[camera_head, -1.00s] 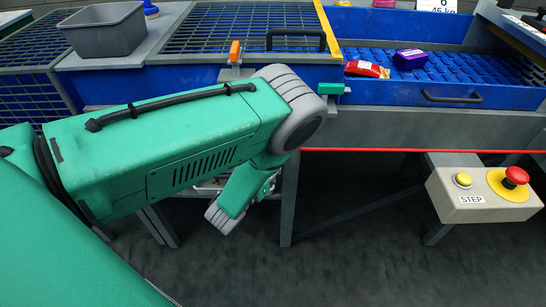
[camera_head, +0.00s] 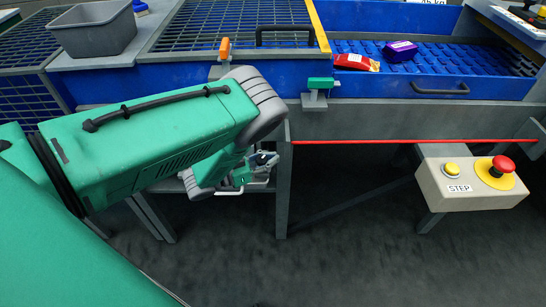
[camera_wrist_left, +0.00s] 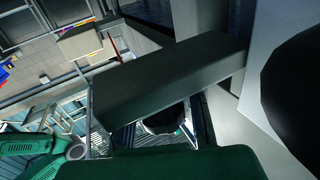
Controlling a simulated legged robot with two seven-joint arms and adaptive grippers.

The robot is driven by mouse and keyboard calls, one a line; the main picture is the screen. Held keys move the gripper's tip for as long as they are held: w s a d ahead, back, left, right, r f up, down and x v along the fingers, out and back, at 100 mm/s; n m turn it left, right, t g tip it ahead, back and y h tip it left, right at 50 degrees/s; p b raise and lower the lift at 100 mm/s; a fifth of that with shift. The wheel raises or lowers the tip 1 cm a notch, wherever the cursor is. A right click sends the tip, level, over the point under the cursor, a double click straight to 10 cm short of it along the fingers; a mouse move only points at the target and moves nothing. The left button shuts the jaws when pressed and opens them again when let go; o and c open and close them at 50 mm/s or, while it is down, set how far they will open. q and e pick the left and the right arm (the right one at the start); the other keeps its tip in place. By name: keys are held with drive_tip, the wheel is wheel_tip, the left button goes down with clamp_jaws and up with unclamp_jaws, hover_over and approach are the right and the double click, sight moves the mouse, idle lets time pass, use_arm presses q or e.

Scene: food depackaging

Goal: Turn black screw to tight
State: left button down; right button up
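I cannot make out the black screw for certain in either view. My left arm comes in from the left in the head view, and my left gripper (camera_head: 262,162) shows small beyond its wrist, below the machine's front edge and beside a grey leg. Its fingers are too small and partly covered to tell whether they are open. In the left wrist view a large black rounded shape (camera_wrist_left: 295,85) fills the right edge, against a pale panel. A smaller black rounded thing (camera_wrist_left: 165,122) shows under a dark grey bar (camera_wrist_left: 170,82). I cannot tell what either is. My right gripper is not in view.
A blue sorting tray (camera_head: 395,90) holds a red packet (camera_head: 355,62) and a purple packet (camera_head: 400,50). Orange (camera_head: 225,48) and green (camera_head: 320,83) clamps sit on the front edge. A control box (camera_head: 470,195) stands at right. A grey bin (camera_head: 95,28) is upper left.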

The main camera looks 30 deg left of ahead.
use_arm(q)
drive_tip(key=shift+s+a+f, duration=0.15)
drive_tip(key=shift+s+a, duration=0.1)
drive_tip(key=c, duration=1.4)
unclamp_jaws()
drive_tip(key=shift+s, duration=0.15)
drive_tip(key=shift+c, duration=0.2)
drive_tip(key=shift+a+r, duration=0.1)
drive_tip(key=shift+r, duration=0.1)
drive_tip(key=shift+f, duration=0.1)
drive_tip(key=shift+a, duration=0.1)
drive_tip(key=shift+s+a, duration=0.4)
drive_tip(key=shift+s, duration=0.15)
drive_tip(key=v, duration=1)
drive_tip(key=shift+s, duration=0.2)
